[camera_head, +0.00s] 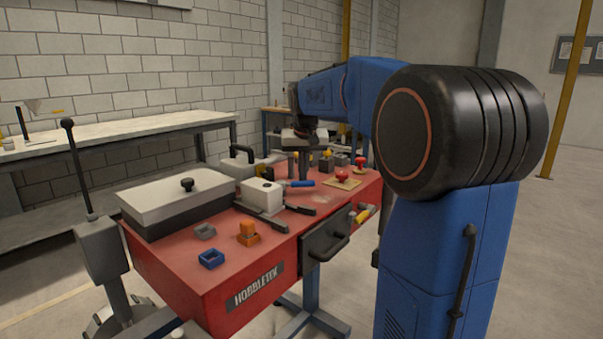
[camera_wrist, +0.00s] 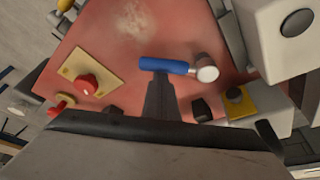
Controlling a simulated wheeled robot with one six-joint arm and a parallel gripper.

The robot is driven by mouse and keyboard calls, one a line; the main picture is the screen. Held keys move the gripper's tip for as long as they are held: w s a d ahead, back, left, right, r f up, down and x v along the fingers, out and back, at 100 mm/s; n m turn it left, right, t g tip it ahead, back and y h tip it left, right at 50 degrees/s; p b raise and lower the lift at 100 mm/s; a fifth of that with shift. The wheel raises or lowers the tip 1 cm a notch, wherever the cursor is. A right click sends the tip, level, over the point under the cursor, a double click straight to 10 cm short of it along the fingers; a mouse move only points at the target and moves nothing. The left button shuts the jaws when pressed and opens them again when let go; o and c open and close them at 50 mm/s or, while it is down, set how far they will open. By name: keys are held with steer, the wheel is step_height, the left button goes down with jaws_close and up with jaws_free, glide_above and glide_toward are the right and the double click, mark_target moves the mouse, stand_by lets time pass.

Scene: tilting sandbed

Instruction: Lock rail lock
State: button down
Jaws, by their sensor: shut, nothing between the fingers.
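No part is marked as the rail lock, and I cannot tell which one it is. A red knob on a pale yellow plate (camera_wrist: 87,84) lies on the red bench top in the wrist view; the plate also shows in the head view (camera_head: 342,184). Another red knob (camera_head: 361,162) is farther back. My gripper (camera_head: 303,175) points down over the bench beside a blue-handled tool (camera_head: 301,184). In the wrist view my gripper (camera_wrist: 158,80) is shut and empty, its tips close to the blue handle (camera_wrist: 165,65). I cannot tell whether they touch.
A tall lever (camera_head: 78,165) stands left.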

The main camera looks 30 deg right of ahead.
mark_target(311, 181)
steer(key=s+m, duration=0.1)
steer(key=m, duration=0.1)
steer(key=s+a+m+h, duration=0.1)
steer(key=shift+m+g, duration=0.4)
steer(key=shift+s+a+m+g+h, duration=0.15)
steer(key=shift+s+a+m, duration=0.15)
steer(key=shift+m, duration=0.25)
steer(key=shift+s+a+m+g+h, duration=0.15)
steer(key=shift+s+m, duration=0.2)
steer(key=shift+m, duration=0.2)
steer(key=shift+s+a+m, duration=0.1)
steer(key=shift+s+m, duration=0.05)
steer(key=shift+m, duration=0.15)
steer(key=shift+s+a, duration=0.45)
steer(key=shift+a, duration=0.25)
steer(key=d, duration=0.1)
steer(key=w+d, duration=0.1)
steer(key=d+r, duration=0.1)
steer(key=d, duration=0.1)
steer(key=shift+w, duration=0.2)
steer(key=v, duration=0.9)
steer(key=shift+w+a+r, duration=0.2)
steer(key=shift+a+r, duration=0.15)
steer(key=shift+a, duration=0.05)
